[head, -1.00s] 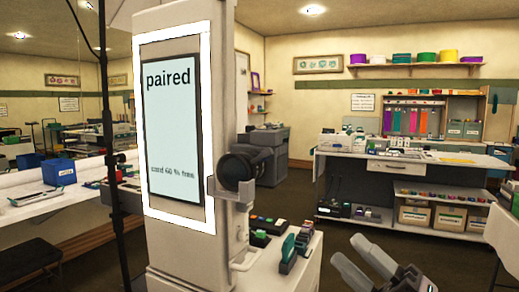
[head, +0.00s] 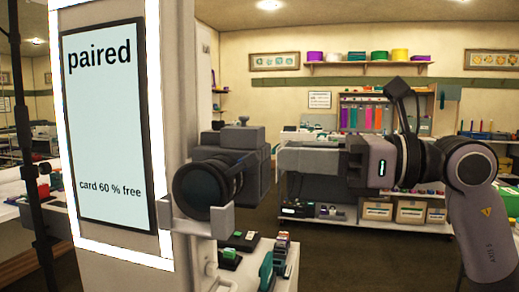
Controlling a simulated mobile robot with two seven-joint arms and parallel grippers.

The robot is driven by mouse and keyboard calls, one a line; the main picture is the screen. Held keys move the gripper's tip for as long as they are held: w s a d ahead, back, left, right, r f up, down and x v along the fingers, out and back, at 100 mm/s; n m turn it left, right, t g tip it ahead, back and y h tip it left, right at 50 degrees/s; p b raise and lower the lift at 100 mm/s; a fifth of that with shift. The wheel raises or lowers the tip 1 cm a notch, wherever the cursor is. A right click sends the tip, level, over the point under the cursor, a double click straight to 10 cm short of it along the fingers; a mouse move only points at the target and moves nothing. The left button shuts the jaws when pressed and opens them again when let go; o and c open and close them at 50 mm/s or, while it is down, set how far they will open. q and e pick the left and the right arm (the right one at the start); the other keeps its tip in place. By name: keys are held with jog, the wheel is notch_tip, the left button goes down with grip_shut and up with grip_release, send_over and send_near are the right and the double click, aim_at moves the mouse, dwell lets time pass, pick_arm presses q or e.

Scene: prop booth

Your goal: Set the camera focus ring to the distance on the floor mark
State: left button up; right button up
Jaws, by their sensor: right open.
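The camera's dark round lens (head: 203,190) sits in a grey bracket on the right side of the white column, facing me. The focus ring is not distinct, and I can read no distance numbers on the lens. My right gripper (head: 285,160) comes in from the right, with its fingers pointing left toward the lens. My left gripper is out of view. No floor mark shows.
The column's lit screen (head: 105,125) reads "paired" and "card 60 % free". Below the lens, a small white table (head: 283,262) holds several green, purple and dark items. A workbench with boxes fills the back.

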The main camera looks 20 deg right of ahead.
aim_at(256, 154)
jog(key=shift+p+x, duration=0.5)
jog(key=shift+x, duration=2.1)
grip_shut()
